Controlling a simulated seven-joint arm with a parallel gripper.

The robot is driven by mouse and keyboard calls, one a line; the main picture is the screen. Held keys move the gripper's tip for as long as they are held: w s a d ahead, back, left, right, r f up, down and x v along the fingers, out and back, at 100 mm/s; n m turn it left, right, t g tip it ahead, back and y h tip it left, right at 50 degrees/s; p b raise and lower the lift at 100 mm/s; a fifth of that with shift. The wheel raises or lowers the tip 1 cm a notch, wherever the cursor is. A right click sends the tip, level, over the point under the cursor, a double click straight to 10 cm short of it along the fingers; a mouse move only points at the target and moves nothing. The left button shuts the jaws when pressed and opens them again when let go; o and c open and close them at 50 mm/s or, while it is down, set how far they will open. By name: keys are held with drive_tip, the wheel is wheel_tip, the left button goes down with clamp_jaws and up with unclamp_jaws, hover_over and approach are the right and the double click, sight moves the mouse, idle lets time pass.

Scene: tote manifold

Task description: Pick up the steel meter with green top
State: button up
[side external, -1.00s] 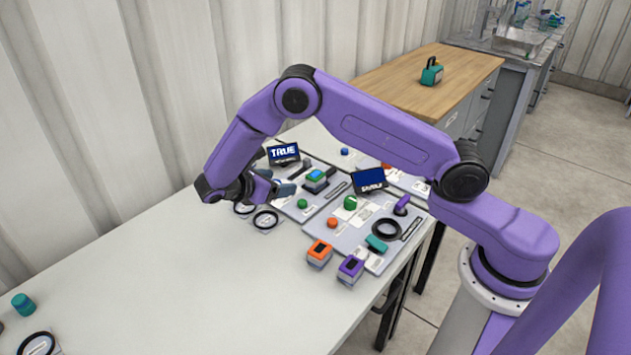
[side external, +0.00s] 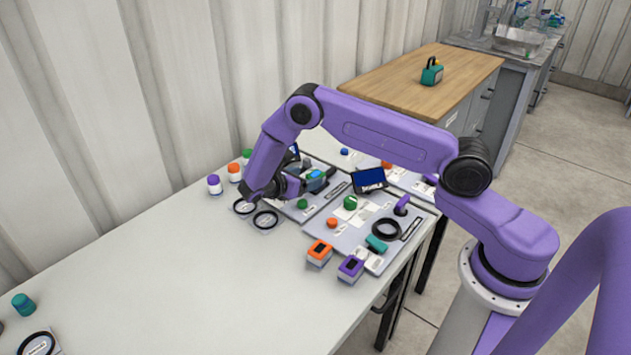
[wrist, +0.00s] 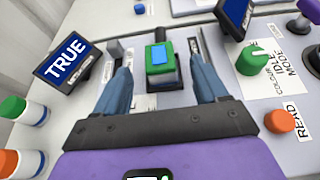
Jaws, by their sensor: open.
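The steel meter with the green top (wrist: 160,56) stands on a grey panel in the wrist view. It has a blue patch on its green top, and its sides look dark. My gripper (wrist: 163,77) is open, with one blue-grey finger on each side of the meter and a gap to it on both sides. In the side external view the meter (side external: 315,175) is partly hidden behind my gripper (side external: 314,183), which is low over the panel.
A TRUE display (wrist: 68,61) stands left of the meter. A green knob (wrist: 252,57) and an orange button (wrist: 279,121) lie right. White bottles with green (wrist: 12,107) and orange (wrist: 12,136) caps stand at the lower left. Orange-topped (side external: 319,253) and purple-topped (side external: 351,269) meters stand nearer the table edge.

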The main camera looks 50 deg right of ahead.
sight(314, 175)
drive_tip(key=shift+x, duration=3)
drive_tip(key=shift+f, duration=0.15)
drive_tip(key=c, duration=1.1)
drive_tip(key=shift+c, duration=0.5)
